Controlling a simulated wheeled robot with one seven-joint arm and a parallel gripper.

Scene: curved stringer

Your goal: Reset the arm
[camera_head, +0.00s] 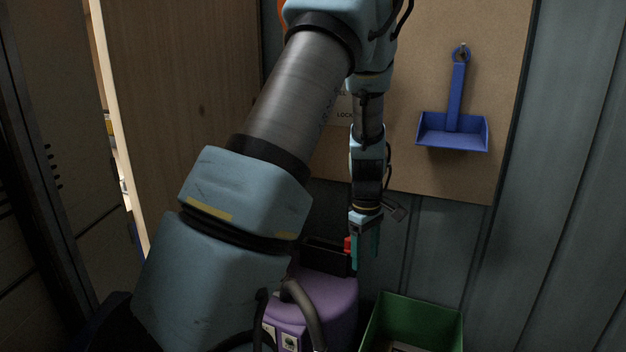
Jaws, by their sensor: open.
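My arm reaches up from the bottom left, bends at the top and hangs down in the middle of the head view. My gripper (364,265) points downward at the arm's end, with teal fingers. It is open, and I see nothing held between the fingers. It hangs in front of the wall, close to a purple container (325,298) and a small red part (348,244) beside the fingers. I cannot tell whether the gripper touches either. My arm hides part of the container.
A green bin (457,325) stands at the bottom right of the purple container. A blue dustpan (453,133) hangs from a hook on a brown board (508,60). A wooden door (180,80) stands at the left. The grey-blue wall (570,200) at the right is bare.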

